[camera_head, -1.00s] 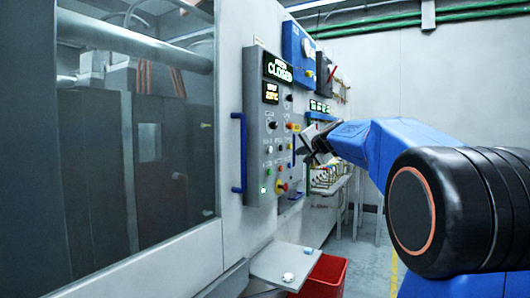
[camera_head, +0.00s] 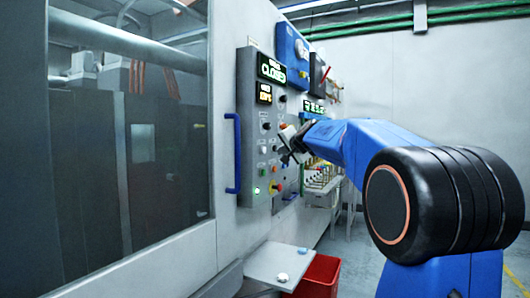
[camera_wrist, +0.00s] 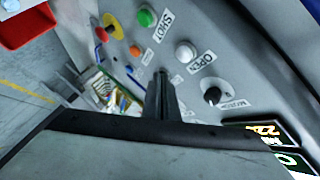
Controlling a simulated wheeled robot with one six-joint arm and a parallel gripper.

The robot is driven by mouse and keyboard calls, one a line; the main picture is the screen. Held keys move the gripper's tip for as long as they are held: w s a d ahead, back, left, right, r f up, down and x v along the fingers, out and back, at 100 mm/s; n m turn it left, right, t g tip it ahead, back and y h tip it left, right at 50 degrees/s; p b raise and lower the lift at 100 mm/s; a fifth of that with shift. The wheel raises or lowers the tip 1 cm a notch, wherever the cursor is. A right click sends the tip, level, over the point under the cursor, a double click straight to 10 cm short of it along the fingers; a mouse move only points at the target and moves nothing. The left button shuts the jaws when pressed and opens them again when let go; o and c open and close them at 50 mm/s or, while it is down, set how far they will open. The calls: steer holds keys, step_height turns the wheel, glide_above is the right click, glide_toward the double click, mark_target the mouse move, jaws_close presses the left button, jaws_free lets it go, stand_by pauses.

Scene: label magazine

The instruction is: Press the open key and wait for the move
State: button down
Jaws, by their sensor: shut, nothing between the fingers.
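The grey control panel (camera_head: 256,130) carries a lit display (camera_head: 271,69) reading CLOSED. In the wrist view the open key (camera_wrist: 186,52) is a round white button beside the label OPEN. My gripper (camera_wrist: 162,76) is shut and empty, its fingers pointing at the panel. In that view its tips lie left of and below the open key, near a small pale button (camera_wrist: 147,57). In the head view my gripper (camera_head: 288,150) is close to the panel's right side; I cannot tell whether it touches. The open key is hard to pick out there. The machine door (camera_head: 130,150) is shut.
A green button (camera_wrist: 146,17), a black knob (camera_wrist: 212,96) and a red button (camera_wrist: 101,34) are near my gripper. A blue handle (camera_head: 233,155) stands left of the panel. A grey shelf (camera_head: 262,262) and a red bin (camera_head: 320,275) are below.

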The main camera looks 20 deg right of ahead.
mark_target(264, 150)
steer(key=shift+w+a, duration=1.05)
steer(key=shift+w, duration=0.3)
steer(key=shift+w+a, duration=0.1)
stand_by(1.1)
steer(key=shift+w+a, duration=0.15)
steer(key=shift+w, duration=0.1)
